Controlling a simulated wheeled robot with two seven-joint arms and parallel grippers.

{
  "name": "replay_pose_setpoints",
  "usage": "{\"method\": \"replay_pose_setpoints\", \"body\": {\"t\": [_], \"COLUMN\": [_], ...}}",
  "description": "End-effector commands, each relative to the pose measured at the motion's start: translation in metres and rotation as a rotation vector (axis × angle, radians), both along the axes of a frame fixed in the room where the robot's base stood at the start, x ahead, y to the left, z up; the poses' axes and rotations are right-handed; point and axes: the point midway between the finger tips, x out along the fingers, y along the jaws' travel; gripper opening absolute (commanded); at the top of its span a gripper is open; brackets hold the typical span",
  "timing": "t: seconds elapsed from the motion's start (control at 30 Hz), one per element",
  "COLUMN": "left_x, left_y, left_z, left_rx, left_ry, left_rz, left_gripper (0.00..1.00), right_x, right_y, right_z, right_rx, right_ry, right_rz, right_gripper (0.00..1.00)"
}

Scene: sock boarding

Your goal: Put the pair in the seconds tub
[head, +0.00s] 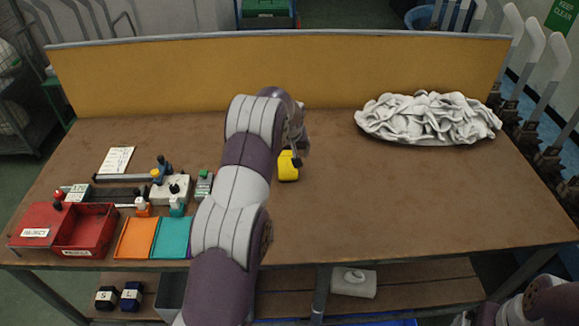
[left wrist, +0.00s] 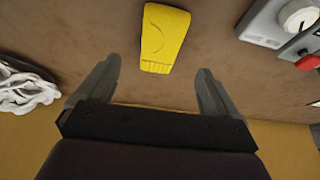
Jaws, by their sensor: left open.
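The pair (head: 288,172) is a yellow folded bundle on the brown table, partly hidden behind my left wrist in the head view. In the left wrist view the yellow pair (left wrist: 165,38) lies flat, just beyond the fingertips and roughly centred between them. My left gripper (left wrist: 159,66) is open and empty, its fingers apart from the pair. In the head view my left arm hides most of the gripper. A red open tub (head: 112,236) with a small label that I cannot read surely stands at the front left. My right gripper is out of view; only part of the right arm shows.
A red box labelled REJECT (head: 38,217) adjoins the tub. Orange (head: 136,239) and teal (head: 172,238) mats lie beside it, with small devices (head: 170,190) behind. A pile of white socks (head: 428,118) lies at the back right, before a yellow back panel (head: 160,80). The right tabletop is clear.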

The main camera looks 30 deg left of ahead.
Motion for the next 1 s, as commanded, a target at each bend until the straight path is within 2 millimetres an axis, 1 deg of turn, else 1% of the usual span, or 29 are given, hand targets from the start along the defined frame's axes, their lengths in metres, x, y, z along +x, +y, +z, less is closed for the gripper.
{"method": "replay_pose_setpoints", "body": {"t": [0.03, 0.17, 0.27, 0.37, 0.4, 0.47, 0.57, 0.73, 0.77, 0.8, 0.87, 0.9, 0.93, 1.0], "left_x": [0.003, 0.008, 0.014, 0.02, 0.023, 0.026, 0.028, 0.028, 0.028, 0.028, 0.027, 0.027, 0.027, 0.027], "left_y": [0.002, 0.005, 0.008, 0.013, 0.014, 0.016, 0.017, 0.017, 0.017, 0.017, 0.017, 0.017, 0.017, 0.017], "left_z": [-0.008, -0.023, -0.035, -0.051, -0.059, -0.067, -0.071, -0.072, -0.072, -0.072, -0.072, -0.071, -0.071, -0.071], "left_rx": [-0.001, 0.0, 0.0, 0.0, 0.0, 0.0, 0.0, 0.0, 0.0, 0.0, 0.0, 0.0, 0.0, 0.001], "left_ry": [0.002, 0.001, 0.002, 0.002, 0.001, 0.001, -0.001, -0.001, -0.001, -0.001, 0.0, 0.0, 0.0, -0.001], "left_rz": [0.0, -0.001, -0.002, -0.002, -0.002, -0.002, -0.002, -0.002, -0.002, -0.002, -0.003, -0.003, -0.003, -0.003], "left_gripper": [0.94, 0.94, 0.94, 0.94, 0.94, 0.94, 0.94, 0.94, 0.84, 0.71, 0.51, 0.38, 0.32, 0.32], "right_x": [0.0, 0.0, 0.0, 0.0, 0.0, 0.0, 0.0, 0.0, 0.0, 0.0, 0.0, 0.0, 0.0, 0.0], "right_y": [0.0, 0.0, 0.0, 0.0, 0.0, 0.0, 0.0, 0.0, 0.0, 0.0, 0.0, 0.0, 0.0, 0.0], "right_z": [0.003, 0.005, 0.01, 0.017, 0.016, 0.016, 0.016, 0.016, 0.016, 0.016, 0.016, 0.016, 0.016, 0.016], "right_rx": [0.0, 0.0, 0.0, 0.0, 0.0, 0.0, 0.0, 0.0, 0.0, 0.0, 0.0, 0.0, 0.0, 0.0], "right_ry": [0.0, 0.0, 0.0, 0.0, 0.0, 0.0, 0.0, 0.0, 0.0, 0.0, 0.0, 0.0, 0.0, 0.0], "right_rz": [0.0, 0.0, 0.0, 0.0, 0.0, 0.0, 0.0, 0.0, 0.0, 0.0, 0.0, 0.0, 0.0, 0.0], "right_gripper": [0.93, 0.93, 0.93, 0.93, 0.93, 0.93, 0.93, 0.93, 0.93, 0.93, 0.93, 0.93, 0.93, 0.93]}}
